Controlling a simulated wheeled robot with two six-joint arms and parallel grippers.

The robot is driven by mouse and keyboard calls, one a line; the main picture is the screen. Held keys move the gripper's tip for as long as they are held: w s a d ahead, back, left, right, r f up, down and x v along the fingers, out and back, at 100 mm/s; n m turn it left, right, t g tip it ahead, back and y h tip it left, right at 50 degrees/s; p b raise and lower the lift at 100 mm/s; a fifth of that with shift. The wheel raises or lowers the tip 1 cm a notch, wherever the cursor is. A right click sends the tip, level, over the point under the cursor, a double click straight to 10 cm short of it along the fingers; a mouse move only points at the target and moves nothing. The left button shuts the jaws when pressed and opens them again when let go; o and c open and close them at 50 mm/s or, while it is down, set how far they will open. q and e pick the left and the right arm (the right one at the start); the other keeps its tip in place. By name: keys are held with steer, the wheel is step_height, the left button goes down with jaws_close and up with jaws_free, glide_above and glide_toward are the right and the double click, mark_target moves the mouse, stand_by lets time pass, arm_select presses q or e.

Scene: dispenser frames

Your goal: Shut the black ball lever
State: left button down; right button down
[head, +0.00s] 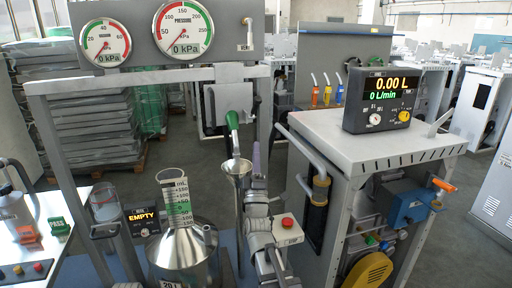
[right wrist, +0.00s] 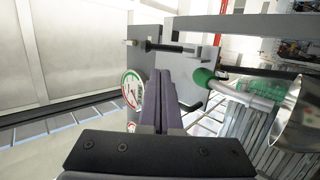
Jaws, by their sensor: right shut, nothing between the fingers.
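A black lever handle (head: 256,108) hangs nearly upright beside a grey box (head: 232,97), near the frame's right post. In the right wrist view a black handle (right wrist: 165,47), apparently the same lever, lies across the upper middle with silver metal at its ends. My right gripper (head: 256,150) is below the handle in the head view, its purple-grey fingers pointing up and away. In the right wrist view the fingers (right wrist: 160,90) are shut and empty, apart from the handle in the picture. My left gripper is not in view.
A green nozzle (head: 232,120) and funnel (head: 237,168) stand close left of my right gripper. The grey post (head: 265,120) is close behind it. Pressure gauges (head: 183,30) sit above. A grey cabinet (head: 360,135) with a display (head: 382,100) stands to the right.

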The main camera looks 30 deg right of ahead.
mark_target(255, 104)
steer(key=p+x, duration=0.7)
steer(key=x, duration=0.4)
steer(key=shift+r, duration=0.2)
steer(key=shift+w+d+r+p, duration=0.2)
steer(key=shift+w+p, duration=0.15)
steer(key=r+g+y+p, duration=0.1)
steer(key=p, duration=0.3)
steer(key=w+r+n+g+y+p, duration=0.1)
steer(key=r+p, duration=0.1)
steer(key=p, duration=0.1)
steer(key=shift+d+r+p, duration=0.1)
steer(key=shift+r+p, duration=0.1)
steer(key=shift+p, duration=0.15)
steer(key=g+y+p, duration=0.1)
steer(key=p, duration=0.2)
steer(key=w+r+n+g+y+p, duration=0.1)
steer(key=p, duration=0.3)
steer(key=shift+w+d+r, duration=0.25)
steer(key=shift+w+r, duration=0.05)
steer(key=shift+w, duration=0.05)
steer(key=shift+w+d+f+g, duration=0.1)
steer(key=shift+w+f+g, duration=0.05)
steer(key=shift+w+g, duration=0.3)
steer(key=shift+w+d+p, duration=0.1)
steer(key=shift+w+p, duration=0.35)
steer(key=shift+w, duration=0.1)
steer(key=shift+w+r, duration=0.1)
steer(key=shift+r, duration=0.35)
